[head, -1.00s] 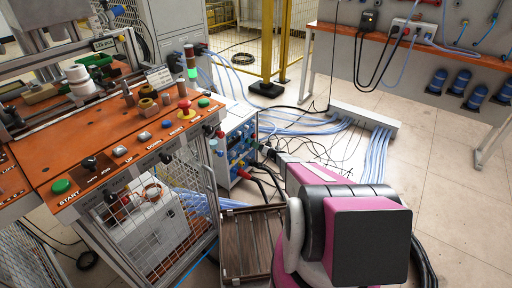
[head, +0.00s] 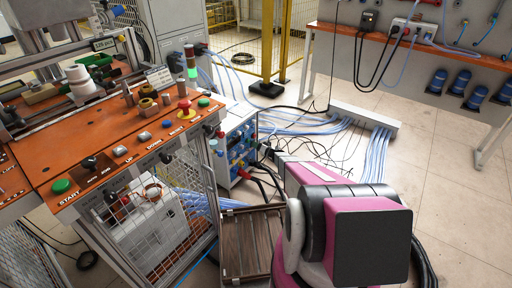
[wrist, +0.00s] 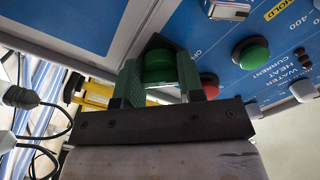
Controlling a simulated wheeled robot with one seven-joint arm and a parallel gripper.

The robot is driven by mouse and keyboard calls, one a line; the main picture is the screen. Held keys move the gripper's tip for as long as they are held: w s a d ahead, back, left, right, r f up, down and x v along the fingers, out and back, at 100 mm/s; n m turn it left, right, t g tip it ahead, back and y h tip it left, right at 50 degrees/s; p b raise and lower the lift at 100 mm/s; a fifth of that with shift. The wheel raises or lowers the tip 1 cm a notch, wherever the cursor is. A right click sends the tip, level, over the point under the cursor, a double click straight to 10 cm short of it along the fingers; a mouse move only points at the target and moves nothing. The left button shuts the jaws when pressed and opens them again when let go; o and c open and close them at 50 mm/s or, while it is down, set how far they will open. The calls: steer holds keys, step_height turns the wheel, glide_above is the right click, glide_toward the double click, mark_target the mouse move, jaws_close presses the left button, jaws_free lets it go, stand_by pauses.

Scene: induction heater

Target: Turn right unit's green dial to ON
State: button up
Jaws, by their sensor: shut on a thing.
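The heater unit with a blue front panel (head: 238,142) stands right of the orange workbench in the head view. In the wrist view its blue panel (wrist: 225,45) fills the upper right. A green dial (wrist: 158,66) on it sits between the two green fingers of my gripper (wrist: 160,78), which are shut on it. Part of the dial's marking is hidden by the fingers. In the head view my gripper (head: 266,152) reaches the panel's right side, and the dial cannot be made out there.
Another green button (wrist: 250,53) and a red button (wrist: 209,80) are close to the right finger. Cables with plugs (wrist: 22,97) hang at the left. Blue hoses (head: 378,155) cross the floor.

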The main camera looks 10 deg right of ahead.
steer(key=m, duration=0.8)
steer(key=shift+m, duration=0.3)
steer(key=m, duration=0.4)
steer(key=shift+m, duration=0.3)
steer(key=m, duration=0.4)
steer(key=shift+m, duration=0.3)
steer(key=o, duration=0.9)
